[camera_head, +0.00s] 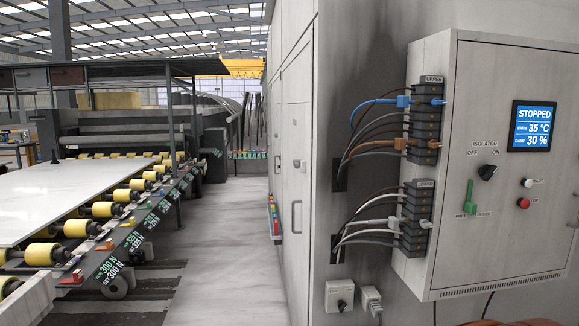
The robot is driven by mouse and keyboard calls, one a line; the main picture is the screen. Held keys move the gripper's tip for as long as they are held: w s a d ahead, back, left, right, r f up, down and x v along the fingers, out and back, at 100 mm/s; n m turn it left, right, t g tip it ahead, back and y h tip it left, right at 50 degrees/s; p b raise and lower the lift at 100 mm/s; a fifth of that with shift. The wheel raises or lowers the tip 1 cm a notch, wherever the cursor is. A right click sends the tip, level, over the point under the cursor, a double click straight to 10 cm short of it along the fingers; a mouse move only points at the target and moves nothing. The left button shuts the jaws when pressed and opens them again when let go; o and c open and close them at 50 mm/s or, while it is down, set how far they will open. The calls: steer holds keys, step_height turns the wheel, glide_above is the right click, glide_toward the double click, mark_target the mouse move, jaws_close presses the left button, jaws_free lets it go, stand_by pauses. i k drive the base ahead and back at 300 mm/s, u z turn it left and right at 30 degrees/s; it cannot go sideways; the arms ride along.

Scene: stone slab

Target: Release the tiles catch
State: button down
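No part is labelled legibly as a tiles catch. A grey control cabinet (553,235) on the right carries a small green lever (469,198), which stands upright; the lettering beside it is too small to read surely. A black isolator knob (487,172) sits above it, with OFF and ON marks. A blue screen (532,127) reads STOPPED, 35 °C and 30 %. A white button (527,183) and a red button (523,203) are below the screen. A large pale slab (70,195) lies on the roller line at left.
Yellow rollers (105,209) with tags reading 300 N edge the line. Plugged connector blocks, upper (427,115) and lower (417,215), with loose cables stick out from the cabinet's left side. A clear floor aisle (225,240) runs between line and tall wall cabinets (297,150).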

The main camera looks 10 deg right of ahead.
mark_target(298, 164)
steer(key=i, duration=0.9)
steer(key=u, duration=0.75)
